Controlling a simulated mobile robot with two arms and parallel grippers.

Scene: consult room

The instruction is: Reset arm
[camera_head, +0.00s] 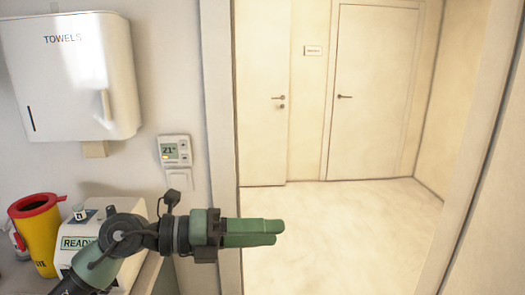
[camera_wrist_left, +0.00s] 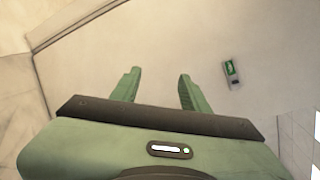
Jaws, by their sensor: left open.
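My left gripper (camera_head: 280,232) reaches in from the lower left in the head view and points right, in front of the doorway. In the left wrist view my left gripper (camera_wrist_left: 157,88) shows two green fingers standing apart with nothing between them. It is open and empty, and it touches nothing that I can see. My right gripper is in neither view.
A white READY device (camera_head: 83,243) and a yellow container with a red rim (camera_head: 40,240) stand on a counter at lower left. A towel dispenser (camera_head: 70,80) and a thermostat (camera_head: 175,150) hang on the wall. The corridor floor (camera_head: 350,225) beyond the doorway is clear.

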